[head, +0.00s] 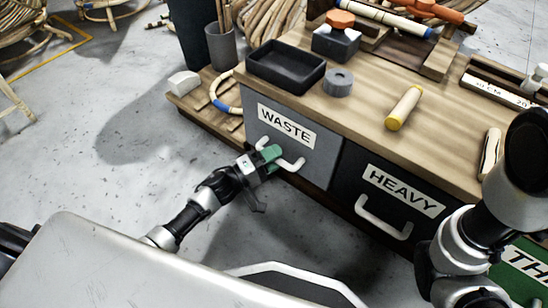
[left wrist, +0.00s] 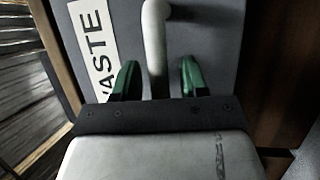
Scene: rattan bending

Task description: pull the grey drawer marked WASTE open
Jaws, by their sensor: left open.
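The grey drawer (head: 318,146) with the WASTE label (head: 286,127) is at the left end of the workbench front, and its front looks flush with the bench. Its white bar handle (head: 291,163) is below the label. In the left wrist view the open green fingers (left wrist: 158,80) stand on either side of the white handle (left wrist: 155,45), with gaps showing. The grey drawer front (left wrist: 208,35) fills the background there. My right arm is at the right edge; its gripper is not clearly seen.
The dark HEAVY drawer (head: 382,200) with its white handle (head: 383,218) is just right. A black tray (head: 286,66), a grey roll (head: 338,82) and a yellow-ended stick (head: 404,107) lie on the benchtop (head: 365,80).

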